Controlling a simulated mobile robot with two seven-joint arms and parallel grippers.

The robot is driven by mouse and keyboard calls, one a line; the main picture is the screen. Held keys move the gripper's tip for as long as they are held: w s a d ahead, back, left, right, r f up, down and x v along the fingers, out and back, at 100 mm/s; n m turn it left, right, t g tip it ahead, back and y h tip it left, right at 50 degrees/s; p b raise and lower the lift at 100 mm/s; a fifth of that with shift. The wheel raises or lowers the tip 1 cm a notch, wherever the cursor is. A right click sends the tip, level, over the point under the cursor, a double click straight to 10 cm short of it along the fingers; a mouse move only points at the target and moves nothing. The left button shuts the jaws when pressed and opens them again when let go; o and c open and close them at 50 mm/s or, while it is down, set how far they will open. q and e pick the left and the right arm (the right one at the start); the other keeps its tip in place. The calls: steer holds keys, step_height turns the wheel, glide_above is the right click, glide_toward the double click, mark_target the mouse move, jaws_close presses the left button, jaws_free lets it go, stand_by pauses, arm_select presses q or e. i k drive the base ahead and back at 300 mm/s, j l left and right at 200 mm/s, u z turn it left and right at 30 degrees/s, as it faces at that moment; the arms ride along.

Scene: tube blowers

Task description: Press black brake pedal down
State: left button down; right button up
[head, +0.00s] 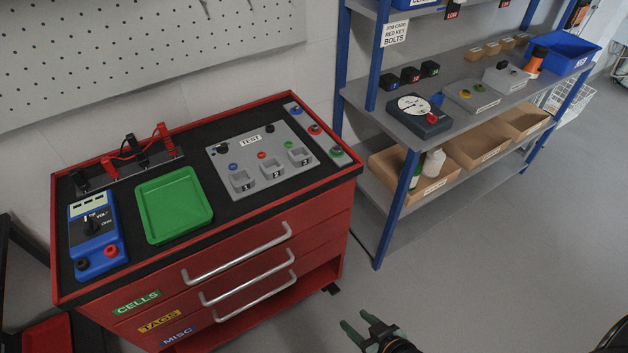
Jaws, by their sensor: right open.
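A small black piece (331,289), which looks like the brake pedal at a caster, sticks out at floor level by the lower right corner of the red tool cart (300,291). It is small, and I cannot tell whether it is up or pressed down. My right gripper (357,321) is at the bottom edge of the view, with green fingertips spread open and nothing between them. In the picture it is below and slightly right of the black piece, apart from it. My left gripper is not in view.
The cart top holds a green tray (174,205), a blue meter (95,235) and a grey TEST panel (262,160). Silver drawer handles (240,254) stick out in front. A blue-framed shelf (392,215) stands at right. Grey floor (480,260) is clear between and in front.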

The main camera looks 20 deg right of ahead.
mark_target(332, 288)
steer(key=z, duration=0.7)
